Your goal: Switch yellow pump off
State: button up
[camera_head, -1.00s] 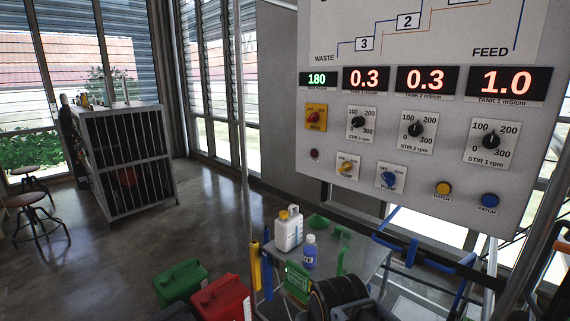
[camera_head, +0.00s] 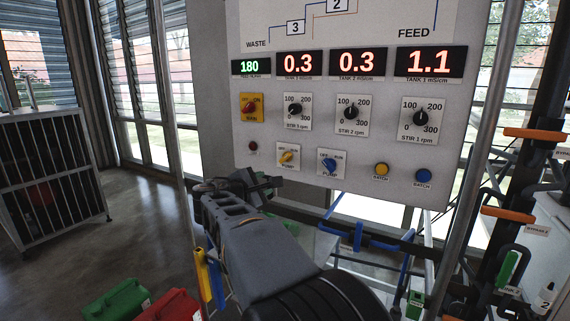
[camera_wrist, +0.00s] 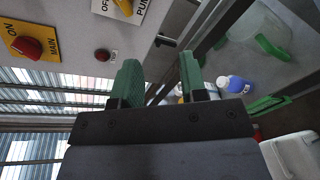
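The yellow pump knob (camera_head: 288,158) is on a white plate marked PUMP, low on the grey control panel (camera_head: 215,150). It looks slanted; which mark it points to is hard to tell. In the wrist view the yellow knob (camera_wrist: 125,6) is cut by the top edge, beside the word OFF. My gripper (camera_head: 262,184) is below and left of that plate, apart from it. In the wrist view the green fingers of my gripper (camera_wrist: 159,76) stand apart with nothing between them.
A blue pump knob (camera_head: 328,164) is right of the yellow one. A red main switch (camera_head: 251,107) is above left, with a small dark red button (camera_head: 253,146) below it. Yellow (camera_head: 381,169) and blue (camera_head: 423,175) batch buttons sit to the right. Blue-clad rails (camera_head: 360,238) run below the panel.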

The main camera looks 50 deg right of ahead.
aim_at(283, 158)
jog(key=w+d+r+p, duration=0.1)
jog(key=d, duration=0.3)
jog(key=w+d+r+n+h+p, duration=0.1)
jog(key=d, duration=0.2)
jog(key=w+d+r+h+p, duration=0.1)
jog(key=d, duration=0.3)
jog(key=shift+w+d+r+n, duration=0.15)
jog(key=shift+w+d+n, duration=0.1)
jog(key=shift+d+n, duration=0.05)
jog(key=shift+w+d, duration=0.1)
jog(key=shift+d, duration=0.25)
grip_shut()
dwell(1.1)
